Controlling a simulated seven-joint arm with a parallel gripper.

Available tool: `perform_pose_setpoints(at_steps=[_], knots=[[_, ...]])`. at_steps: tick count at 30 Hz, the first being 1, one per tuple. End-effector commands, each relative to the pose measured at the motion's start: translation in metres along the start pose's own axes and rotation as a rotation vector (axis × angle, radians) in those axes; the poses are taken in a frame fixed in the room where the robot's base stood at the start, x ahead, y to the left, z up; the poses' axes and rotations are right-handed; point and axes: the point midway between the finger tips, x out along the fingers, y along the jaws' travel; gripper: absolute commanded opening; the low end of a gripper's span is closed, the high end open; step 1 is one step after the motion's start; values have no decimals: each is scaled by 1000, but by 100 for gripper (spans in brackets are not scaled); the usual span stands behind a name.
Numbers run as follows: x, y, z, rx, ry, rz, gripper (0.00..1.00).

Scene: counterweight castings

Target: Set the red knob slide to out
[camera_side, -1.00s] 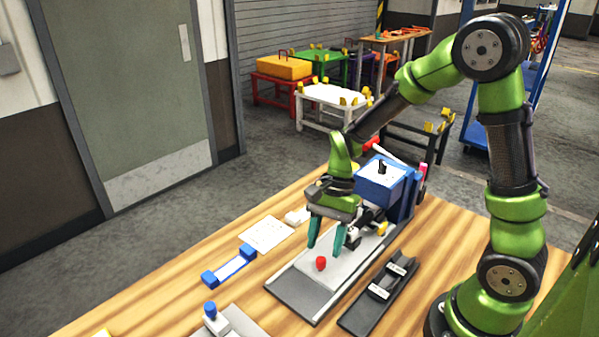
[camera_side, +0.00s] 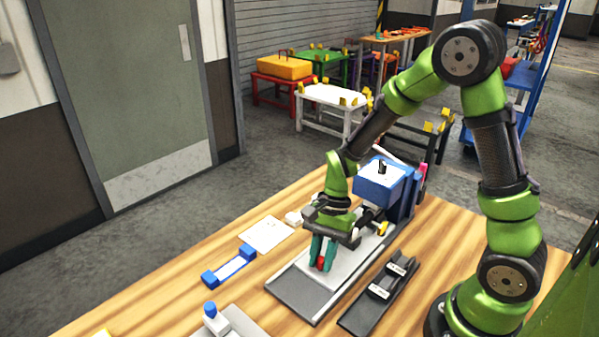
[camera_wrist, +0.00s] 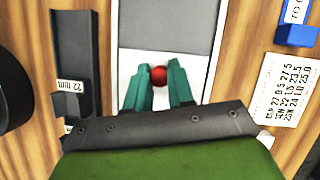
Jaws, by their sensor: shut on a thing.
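The red knob (camera_side: 320,264) stands on the light plate of the slide (camera_side: 297,291), which lies on a grey base on the wooden table. My gripper (camera_side: 322,262) has come down over the knob, with its green fingers shut on it. In the wrist view the red knob (camera_wrist: 159,75) shows between the two fingertips (camera_wrist: 160,82). The fingers and wrist hide part of the knob and the plate.
A blue and white machine block (camera_side: 382,184) stands at the slide's far end. A black tray with labelled pieces (camera_side: 378,292) lies right of the slide. A blue-ended holder (camera_side: 229,268), a printed card (camera_side: 265,235) and a blue-knobbed fixture (camera_side: 211,312) lie left.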

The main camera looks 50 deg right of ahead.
Motion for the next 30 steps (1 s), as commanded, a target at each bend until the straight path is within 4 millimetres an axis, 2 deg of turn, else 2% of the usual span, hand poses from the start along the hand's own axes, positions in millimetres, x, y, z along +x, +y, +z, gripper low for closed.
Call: perform_pose_setpoints(at_steps=[8,15,19,29,30], knots=[[1,-1,4,-2,0,0,0],[20,-14,49,-7,-1,1,0],[27,-20,66,-4,0,-1,0],[29,-22,73,-1,-4,-3,0],[29,-22,74,-2,-4,-3,24]])
